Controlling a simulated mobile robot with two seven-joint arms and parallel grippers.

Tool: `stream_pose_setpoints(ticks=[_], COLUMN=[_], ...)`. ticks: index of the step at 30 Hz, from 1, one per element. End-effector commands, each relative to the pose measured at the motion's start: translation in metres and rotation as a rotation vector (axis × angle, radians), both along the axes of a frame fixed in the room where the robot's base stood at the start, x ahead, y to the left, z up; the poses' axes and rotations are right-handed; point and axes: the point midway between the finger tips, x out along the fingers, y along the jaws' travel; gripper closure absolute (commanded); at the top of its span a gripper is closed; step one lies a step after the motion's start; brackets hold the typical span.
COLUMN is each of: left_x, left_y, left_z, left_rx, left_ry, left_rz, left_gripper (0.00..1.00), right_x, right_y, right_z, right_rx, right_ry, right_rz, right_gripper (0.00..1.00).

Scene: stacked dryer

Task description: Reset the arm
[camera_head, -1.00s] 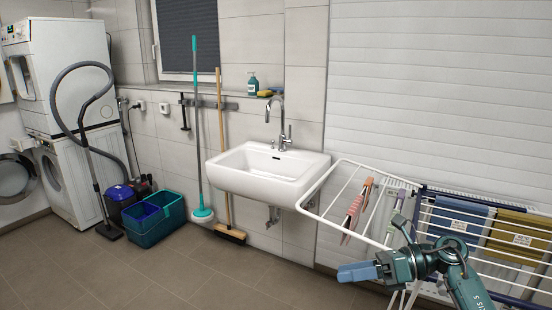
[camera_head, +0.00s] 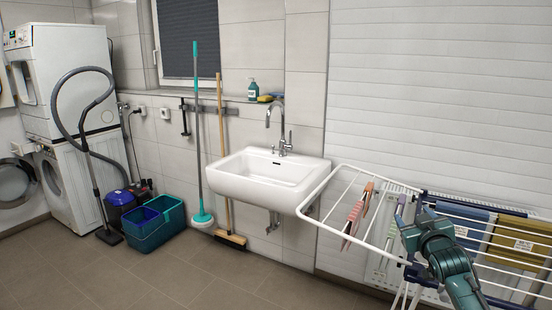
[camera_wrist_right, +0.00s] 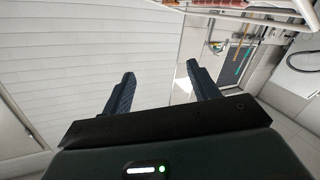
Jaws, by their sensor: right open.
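My right gripper (camera_head: 408,205) is in the lower right of the head view, at the end of my teal arm. Its fingers point up and away, in front of the drying rack (camera_head: 341,164). In the right wrist view the two dark blue fingers (camera_wrist_right: 160,88) are spread wide with nothing between them. Whether the arm touches the rack cannot be told. My left arm and gripper are not in view.
Pink and grey cloths (camera_head: 357,209) hang on the rack, with blue and mustard cloths (camera_head: 518,233) behind my arm. A white sink (camera_head: 262,178) is left of the rack. Stacked machines (camera_head: 68,85) and a teal bucket (camera_head: 150,235) stand left. The floor (camera_head: 200,275) ahead is clear.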

Motion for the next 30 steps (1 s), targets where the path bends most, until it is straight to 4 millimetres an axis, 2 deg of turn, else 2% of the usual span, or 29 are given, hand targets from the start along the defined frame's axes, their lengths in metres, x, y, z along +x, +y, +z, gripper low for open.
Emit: stream_pose_setpoints(ticks=[1, 5, 8, 11, 12, 14, 16, 18, 21, 24, 27, 30], left_x=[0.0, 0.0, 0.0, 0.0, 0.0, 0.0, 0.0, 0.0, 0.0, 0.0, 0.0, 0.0], left_y=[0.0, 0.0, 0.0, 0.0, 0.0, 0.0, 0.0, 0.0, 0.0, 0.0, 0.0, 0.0], left_z=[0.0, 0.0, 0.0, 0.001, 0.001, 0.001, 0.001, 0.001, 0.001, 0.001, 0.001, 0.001], left_rx=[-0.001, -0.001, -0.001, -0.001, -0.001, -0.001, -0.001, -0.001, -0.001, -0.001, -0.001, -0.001], left_ry=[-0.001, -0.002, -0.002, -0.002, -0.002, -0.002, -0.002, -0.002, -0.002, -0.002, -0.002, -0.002], left_rz=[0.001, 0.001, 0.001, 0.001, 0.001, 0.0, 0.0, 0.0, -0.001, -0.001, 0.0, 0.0], left_gripper=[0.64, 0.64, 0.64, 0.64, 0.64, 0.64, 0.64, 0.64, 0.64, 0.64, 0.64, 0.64], right_x=[-0.013, -0.043, -0.075, -0.117, -0.139, -0.173, -0.217, -0.26, -0.315, -0.355, -0.379, -0.39], right_y=[0.015, 0.041, 0.064, 0.092, 0.104, 0.122, 0.144, 0.162, 0.184, 0.198, 0.206, 0.21], right_z=[-0.029, -0.076, -0.115, -0.157, -0.174, -0.197, -0.22, -0.236, -0.249, -0.254, -0.254, -0.254], right_rx=[-0.002, 0.006, 0.021, 0.045, 0.06, 0.086, 0.122, 0.16, 0.215, 0.259, 0.287, 0.3], right_ry=[0.034, 0.092, 0.146, 0.21, 0.24, 0.285, 0.34, 0.391, 0.454, 0.5, 0.53, 0.543], right_rz=[0.024, 0.069, 0.106, 0.148, 0.167, 0.193, 0.222, 0.243, 0.263, 0.273, 0.276, 0.277], right_gripper=[0.4, 0.4, 0.4, 0.4, 0.4, 0.4, 0.4, 0.4, 0.4, 0.4, 0.4, 0.4])
